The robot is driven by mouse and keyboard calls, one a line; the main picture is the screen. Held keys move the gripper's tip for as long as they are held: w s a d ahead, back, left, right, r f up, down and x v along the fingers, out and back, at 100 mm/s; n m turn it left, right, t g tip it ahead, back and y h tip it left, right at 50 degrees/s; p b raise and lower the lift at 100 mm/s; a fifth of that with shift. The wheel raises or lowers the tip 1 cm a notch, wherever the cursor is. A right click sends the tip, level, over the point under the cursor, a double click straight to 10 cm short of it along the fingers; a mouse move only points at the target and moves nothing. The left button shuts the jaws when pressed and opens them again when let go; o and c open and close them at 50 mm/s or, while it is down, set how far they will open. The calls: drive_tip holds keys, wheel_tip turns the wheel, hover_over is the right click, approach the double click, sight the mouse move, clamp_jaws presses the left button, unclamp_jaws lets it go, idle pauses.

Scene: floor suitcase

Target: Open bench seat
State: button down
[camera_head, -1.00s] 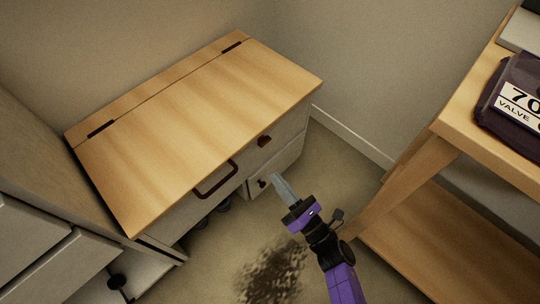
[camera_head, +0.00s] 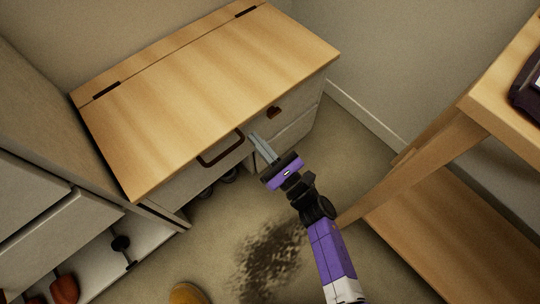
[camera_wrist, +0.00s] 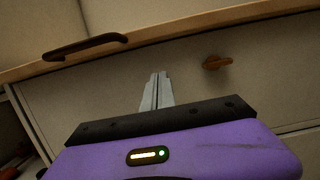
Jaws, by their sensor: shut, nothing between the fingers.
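The bench seat (camera_head: 205,85) is a wooden lid on a grey-white cabinet, and the lid is closed flat. Two dark hinges lie near its back edge against the wall. A dark bar handle (camera_head: 221,150) is at the lid's front edge; it also shows at upper left in the wrist view (camera_wrist: 85,46). My gripper (camera_head: 254,136) is shut and empty, in front of the bench and just right of the handle, apart from it. In the wrist view its fingertips (camera_wrist: 157,75) point at the cabinet front, below the lid edge.
A brown drawer knob (camera_head: 273,112) is on the bench front, also right of the fingers in the wrist view (camera_wrist: 216,62). A wooden table (camera_head: 480,110) stands at right. A white drawer cabinet (camera_head: 50,215) stands at left. A dark stained patch (camera_head: 270,258) marks the floor.

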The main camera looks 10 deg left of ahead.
drive_tip(key=shift+w+a+r+p, duration=0.15)
drive_tip(key=shift+r+p, duration=0.2)
drive_tip(key=shift+r, duration=0.7)
drive_tip(key=shift+w+a+r+p, duration=0.15)
drive_tip(key=shift+r+p, duration=0.2)
drive_tip(key=shift+r, duration=0.7)
drive_tip(key=shift+s+r, duration=0.1)
drive_tip(key=shift+r, duration=0.05)
